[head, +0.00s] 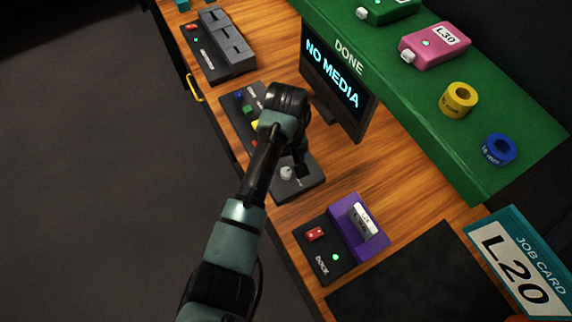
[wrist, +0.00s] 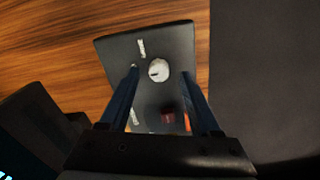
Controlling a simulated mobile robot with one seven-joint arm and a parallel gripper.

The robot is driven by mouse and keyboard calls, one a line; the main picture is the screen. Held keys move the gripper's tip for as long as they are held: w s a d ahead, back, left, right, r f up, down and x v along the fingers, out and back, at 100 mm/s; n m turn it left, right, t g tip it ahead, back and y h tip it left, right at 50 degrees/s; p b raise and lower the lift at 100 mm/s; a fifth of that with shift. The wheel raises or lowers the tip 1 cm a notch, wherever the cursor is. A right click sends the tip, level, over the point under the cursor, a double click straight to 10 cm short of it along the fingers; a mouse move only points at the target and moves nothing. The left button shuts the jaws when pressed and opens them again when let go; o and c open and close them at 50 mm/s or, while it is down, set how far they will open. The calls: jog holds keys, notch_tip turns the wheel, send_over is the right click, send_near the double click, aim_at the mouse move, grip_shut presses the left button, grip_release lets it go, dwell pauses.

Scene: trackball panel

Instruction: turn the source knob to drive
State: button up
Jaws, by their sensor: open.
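The source knob is a round, pale knob (wrist: 158,70) on a dark control panel (wrist: 165,38). It also shows in the head view as a light knob (head: 287,173) near the panel's lower end. A small dark mark shows on its face. White labels sit on the panel near it, too blurred to read. My gripper (wrist: 160,72) is open, with one finger on each side of the knob in the wrist view and a gap on both sides. I cannot tell how far above the panel the fingertips are. My arm hides part of the panel in the head view.
A monitor (head: 336,80) reading "NO MEDIA" stands behind the panel. A grey slotted unit (head: 226,42) stands at the far end. A green shelf (head: 420,95) holds cartridges and tape rolls. A job card (head: 518,262) reads L20.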

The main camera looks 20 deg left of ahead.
jog(key=shift+f, duration=0.85)
grip_shut()
